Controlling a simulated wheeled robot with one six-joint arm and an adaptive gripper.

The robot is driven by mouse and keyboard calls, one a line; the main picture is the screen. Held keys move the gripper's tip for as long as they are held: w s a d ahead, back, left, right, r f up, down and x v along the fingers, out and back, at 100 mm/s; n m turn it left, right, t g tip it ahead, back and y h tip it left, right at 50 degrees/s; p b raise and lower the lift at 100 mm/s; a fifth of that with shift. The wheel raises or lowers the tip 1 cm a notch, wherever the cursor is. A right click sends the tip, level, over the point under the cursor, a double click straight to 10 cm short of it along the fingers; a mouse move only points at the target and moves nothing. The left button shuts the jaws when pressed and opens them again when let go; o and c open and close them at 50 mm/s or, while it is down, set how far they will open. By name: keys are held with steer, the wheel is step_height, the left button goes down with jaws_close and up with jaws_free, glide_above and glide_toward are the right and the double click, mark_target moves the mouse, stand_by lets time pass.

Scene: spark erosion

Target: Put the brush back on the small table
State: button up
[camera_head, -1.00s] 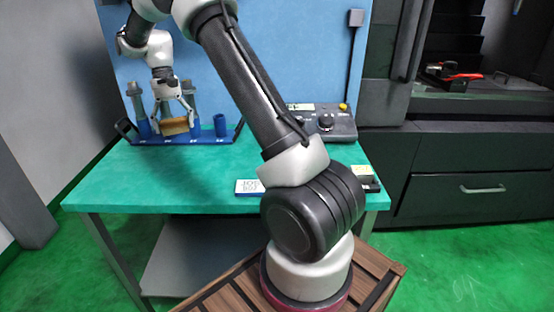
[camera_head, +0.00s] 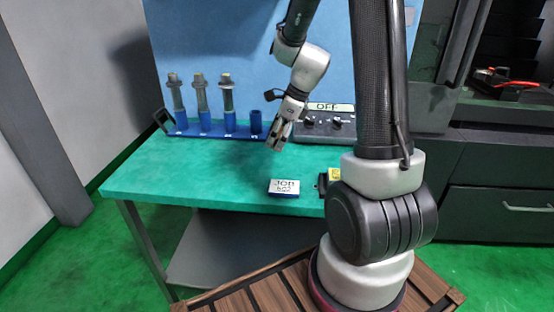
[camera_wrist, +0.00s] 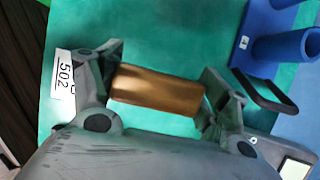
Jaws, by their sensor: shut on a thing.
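My gripper (camera_head: 277,140) hangs above the back of the green-topped table (camera_head: 180,170), just in front of the right end of the blue rack. In the wrist view its fingers (camera_wrist: 158,92) are shut on a smooth copper-brown block (camera_wrist: 157,90), held crosswise between them. I take this block to be the brush; no bristles show. In the head view the block is hidden or too small to make out. No separate small table can be told apart from the green-topped one.
A blue rack (camera_head: 190,132) holds several metal rods upright; its right socket (camera_head: 256,122) is empty. A control box (camera_head: 318,128) marked OFF stands at the back. A white sign (camera_head: 284,187) and a black item with a yellow part (camera_head: 335,173) are near the front edge. The table's left front is clear.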

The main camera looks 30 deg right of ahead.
mark_target(272, 163)
step_height(272, 163, down, 7)
stand_by(0.3)
steer(key=shift+f, duration=0.1)
steer(key=o, duration=1)
steer(key=v, duration=1.2)
steer(key=s+a+r+n+h, duration=0.1)
steer(key=s+r+n, duration=0.3)
steer(key=s+n, duration=0.3)
steer(key=s+a+r+n+t+h, duration=0.1)
steer(key=s+r+n, duration=0.3)
steer(key=s+n, duration=0.3)
steer(key=s+a+r+n+h, duration=0.1)
steer(key=s+r+n, duration=0.4)
steer(key=n, duration=0.5)
steer(key=shift+s+n+t+h, duration=0.3)
steer(key=shift+s+n+h, duration=0.1)
steer(key=shift+s, duration=0.55)
